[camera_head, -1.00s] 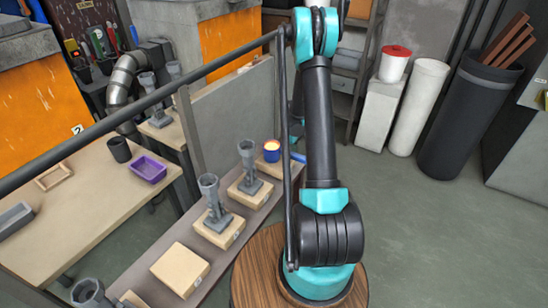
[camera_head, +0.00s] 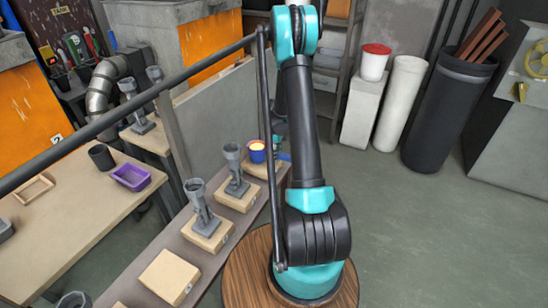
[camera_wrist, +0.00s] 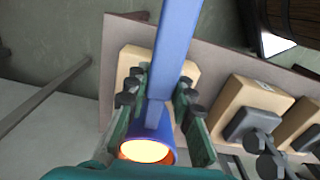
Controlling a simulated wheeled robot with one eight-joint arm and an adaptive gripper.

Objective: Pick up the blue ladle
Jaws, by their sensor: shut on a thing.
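The blue ladle (camera_head: 257,154) shows in the head view at the far end of the narrow bench, over a wooden block (camera_head: 262,171). Its cup has a bright orange-yellow glow inside. In the wrist view its long blue handle (camera_wrist: 178,40) runs up the picture from between my fingers, and the glowing cup (camera_wrist: 148,150) is below. My gripper (camera_wrist: 158,98) is shut on the ladle, with dark green fingers on both sides of the handle. In the head view the gripper is mostly hidden behind my arm. I cannot tell whether the ladle touches the block.
Grey funnel-topped moulds (camera_head: 235,170) stand on wooden blocks along the narrow bench (camera_head: 150,242). An empty block (camera_head: 170,276) lies nearer. A grey partition (camera_head: 215,115) stands beside the bench. A purple tray (camera_head: 131,177) sits on the left table. Floor at right is open.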

